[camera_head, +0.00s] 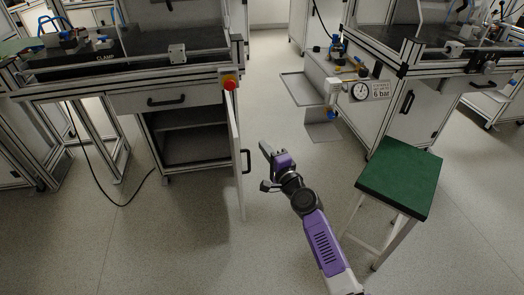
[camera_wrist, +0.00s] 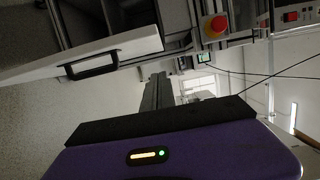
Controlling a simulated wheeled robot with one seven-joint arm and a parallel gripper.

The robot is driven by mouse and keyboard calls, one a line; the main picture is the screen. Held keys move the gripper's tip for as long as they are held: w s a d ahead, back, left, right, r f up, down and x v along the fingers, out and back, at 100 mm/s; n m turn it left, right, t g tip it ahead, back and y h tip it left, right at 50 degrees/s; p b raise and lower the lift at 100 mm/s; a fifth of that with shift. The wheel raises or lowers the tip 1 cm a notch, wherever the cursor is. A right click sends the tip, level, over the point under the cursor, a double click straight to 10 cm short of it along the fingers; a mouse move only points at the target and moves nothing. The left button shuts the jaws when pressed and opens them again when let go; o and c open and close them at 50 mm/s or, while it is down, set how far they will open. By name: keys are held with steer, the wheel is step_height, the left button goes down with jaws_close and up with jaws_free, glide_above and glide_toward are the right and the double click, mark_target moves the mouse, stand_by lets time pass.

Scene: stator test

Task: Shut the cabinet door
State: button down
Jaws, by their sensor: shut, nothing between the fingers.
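The cabinet (camera_head: 190,137) stands under the left workbench, with its dark shelved inside exposed. Its white door (camera_head: 237,150) stands open, swung out toward me and seen nearly edge-on. A black handle (camera_head: 247,161) is on the door's right face. In the wrist view the door (camera_wrist: 125,45) and its handle (camera_wrist: 88,66) show at the upper left. My gripper (camera_head: 266,150) is shut and empty, just right of the door near the handle. I see no clear contact between them. In the wrist view the shut fingers (camera_wrist: 158,90) point away from the camera.
A green-topped stool (camera_head: 401,176) stands to the right of my arm. A red emergency button (camera_head: 229,85) sits on the bench frame above the door. A drawer (camera_head: 170,98) is closed above the cabinet. A black cable (camera_head: 100,185) hangs to the floor at left. Floor before the cabinet is clear.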

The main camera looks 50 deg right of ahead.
steer(key=w+a, duration=0.1)
steer(key=w, duration=0.7)
steer(key=shift+w, duration=0.25)
steer(key=shift+w+a, duration=0.1)
